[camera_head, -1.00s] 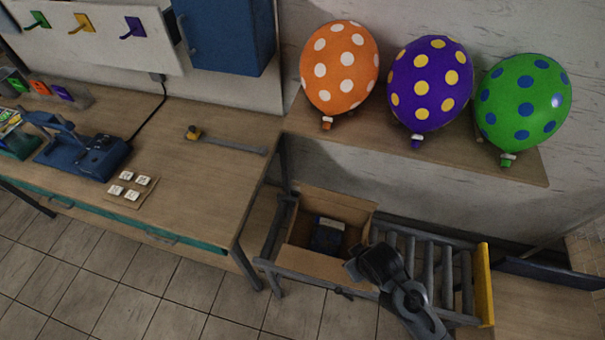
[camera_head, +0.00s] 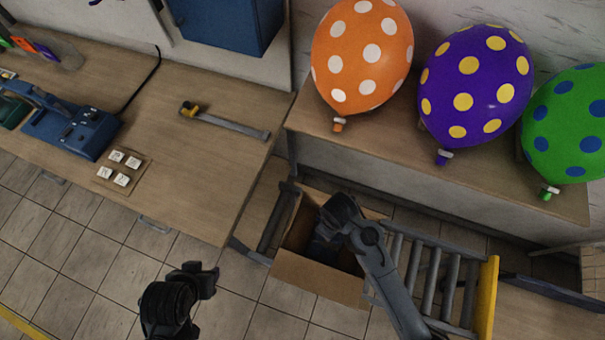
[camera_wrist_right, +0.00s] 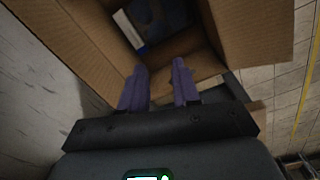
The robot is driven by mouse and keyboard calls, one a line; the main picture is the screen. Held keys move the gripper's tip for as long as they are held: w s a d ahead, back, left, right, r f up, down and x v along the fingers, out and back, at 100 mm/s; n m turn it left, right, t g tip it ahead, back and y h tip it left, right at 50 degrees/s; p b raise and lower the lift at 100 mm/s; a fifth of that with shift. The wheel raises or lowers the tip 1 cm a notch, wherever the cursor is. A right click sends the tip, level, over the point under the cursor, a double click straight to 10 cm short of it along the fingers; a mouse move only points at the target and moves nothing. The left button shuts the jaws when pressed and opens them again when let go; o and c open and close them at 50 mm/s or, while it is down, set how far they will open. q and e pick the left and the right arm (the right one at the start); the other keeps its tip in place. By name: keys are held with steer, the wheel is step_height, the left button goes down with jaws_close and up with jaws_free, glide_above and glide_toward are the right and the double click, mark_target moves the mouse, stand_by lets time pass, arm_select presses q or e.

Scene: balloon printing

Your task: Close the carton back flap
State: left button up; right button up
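The open cardboard carton (camera_head: 318,278) stands on the roller conveyor, with its front panel or flap facing me. A dark blue item lies inside; it shows more clearly in the right wrist view (camera_wrist_right: 160,20). My right gripper (camera_head: 330,222) is over the carton and hides part of its inside and back side. In the right wrist view its two purple fingers (camera_wrist_right: 160,85) are apart, with nothing clearly held between them, close to a cardboard edge. One broad flap (camera_wrist_right: 60,55) spreads out at the left there. My left gripper (camera_head: 205,278) is left of the carton, above the floor; its opening is unclear.
The conveyor rollers (camera_head: 430,275) run right of the carton to a yellow end bar (camera_head: 487,298). A wooden table (camera_head: 215,170) stands at left. A shelf (camera_head: 400,155) with orange, purple and green balloons is behind the carton. Open floor lies in front.

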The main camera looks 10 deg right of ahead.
steer(key=w+a+r+n+t+h, duration=0.1)
steer(key=w+a+r+n, duration=0.1)
steer(key=w+a+r, duration=0.35)
steer(key=w+a+r+n, duration=0.2)
steer(key=w, duration=0.7)
steer(key=f, duration=0.3)
steer(key=w+f, duration=0.1)
steer(key=f, duration=0.6)
steer(key=shift+w+d+f+b, duration=0.3)
steer(key=shift+w+d+f, duration=0.05)
steer(key=shift+f, duration=0.05)
jaws_close()
